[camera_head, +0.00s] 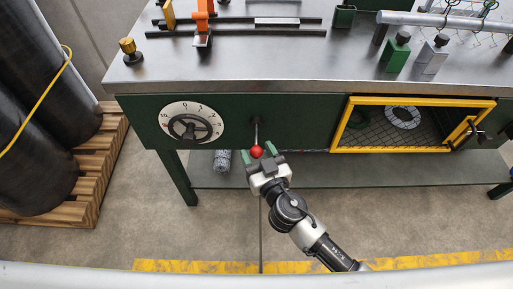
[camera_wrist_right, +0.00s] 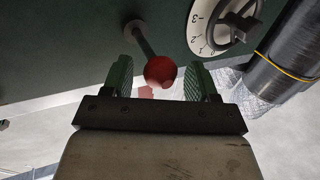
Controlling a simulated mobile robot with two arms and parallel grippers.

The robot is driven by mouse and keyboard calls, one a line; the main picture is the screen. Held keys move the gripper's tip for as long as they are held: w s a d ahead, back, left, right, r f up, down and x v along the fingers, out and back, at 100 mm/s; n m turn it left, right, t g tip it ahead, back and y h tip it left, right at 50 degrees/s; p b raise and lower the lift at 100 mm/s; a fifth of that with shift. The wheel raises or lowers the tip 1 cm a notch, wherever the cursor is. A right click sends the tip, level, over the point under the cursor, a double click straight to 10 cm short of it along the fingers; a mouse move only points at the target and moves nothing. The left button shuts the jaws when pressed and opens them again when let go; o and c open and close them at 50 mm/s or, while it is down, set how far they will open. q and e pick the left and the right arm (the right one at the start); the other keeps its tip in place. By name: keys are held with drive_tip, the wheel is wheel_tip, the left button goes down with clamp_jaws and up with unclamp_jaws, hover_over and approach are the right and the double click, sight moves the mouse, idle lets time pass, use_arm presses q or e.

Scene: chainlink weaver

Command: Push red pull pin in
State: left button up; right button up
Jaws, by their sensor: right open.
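The red pull pin is a red ball (camera_head: 256,151) on a thin metal rod that sticks out of the dark green front panel. It also shows in the right wrist view (camera_wrist_right: 160,72), with its rod (camera_wrist_right: 142,38) running back to the panel. My right gripper (camera_head: 260,158) is open, with green ridged fingers on either side of the ball. In the wrist view the ball appears between the two fingertips, with gaps on both sides. My left gripper is in neither view.
A dial (camera_head: 191,124) with a black handwheel is on the panel left of the pin. A yellow-framed mesh door (camera_head: 414,101) is to the right. The metal bench top (camera_head: 250,66) lies above. Black rolls (camera_head: 45,95) stand on a wooden pallet (camera_head: 95,165) at left.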

sight(251, 124)
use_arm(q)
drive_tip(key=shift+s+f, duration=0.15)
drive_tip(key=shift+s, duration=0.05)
use_arm(e)
drive_tip(key=shift+w+a, duration=0.2)
drive_tip(key=shift+w, duration=0.2)
clamp_jaws()
drive_tip(key=w+b, duration=0.1)
drive_tip(key=w, duration=0.3)
drive_tip(key=shift+w+d+r, duration=0.1)
drive_tip(key=shift+w, duration=0.3)
drive_tip(key=shift+c, duration=1.7)
unclamp_jaws()
drive_tip(key=o, duration=0.3)
drive_tip(key=shift+w, duration=0.15)
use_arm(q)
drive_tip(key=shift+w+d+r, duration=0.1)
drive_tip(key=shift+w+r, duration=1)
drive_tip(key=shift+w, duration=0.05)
use_arm(e)
drive_tip(key=shift+o, duration=0.2)
